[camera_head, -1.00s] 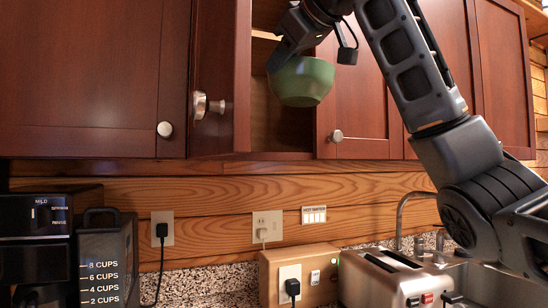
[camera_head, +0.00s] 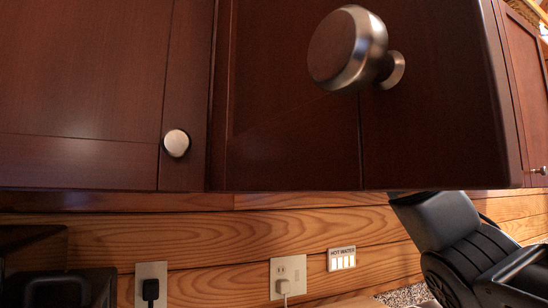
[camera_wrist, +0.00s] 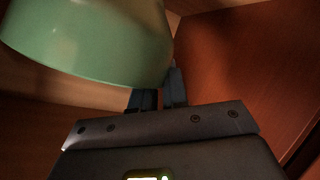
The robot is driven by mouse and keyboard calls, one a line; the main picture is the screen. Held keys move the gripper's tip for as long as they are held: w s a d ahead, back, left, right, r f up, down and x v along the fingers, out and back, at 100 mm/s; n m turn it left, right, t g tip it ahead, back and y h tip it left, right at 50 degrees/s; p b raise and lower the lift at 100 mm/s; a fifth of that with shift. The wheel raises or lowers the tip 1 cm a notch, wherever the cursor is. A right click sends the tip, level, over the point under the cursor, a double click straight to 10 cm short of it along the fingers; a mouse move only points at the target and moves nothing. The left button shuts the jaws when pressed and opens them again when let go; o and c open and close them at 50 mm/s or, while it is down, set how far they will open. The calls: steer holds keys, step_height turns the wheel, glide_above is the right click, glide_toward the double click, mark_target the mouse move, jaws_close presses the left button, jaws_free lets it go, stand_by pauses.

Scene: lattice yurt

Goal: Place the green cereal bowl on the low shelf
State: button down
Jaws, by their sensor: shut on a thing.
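The green bowl (camera_wrist: 90,45) fills the upper left of the wrist view. My gripper (camera_wrist: 160,90) is shut on the bowl's edge, with its dark fingers at the bowl's right side. Brown wooden panels (camera_wrist: 235,60) are close around the bowl and gripper. In the head view, a dark red cabinet door (camera_head: 290,140) stands close to the camera and hides the bowl, my gripper and the cabinet's inside. I cannot make out the low shelf surface, or whether the bowl touches it.
A large metal knob (camera_head: 345,48) sticks out from the near door. A closed cabinet (camera_head: 80,90) with a small knob (camera_head: 176,143) is at left. Below are wall outlets (camera_head: 288,275) with plugs and a hot water switch panel (camera_head: 341,259).

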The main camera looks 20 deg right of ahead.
step_height(320, 180, down, 6)
steer(key=shift+r, duration=0.1)
steer(key=c, duration=1.1)
jaws_free()
steer(key=shift+s, duration=0.1)
steer(key=b+v, duration=0.1)
steer(key=v, duration=1.1)
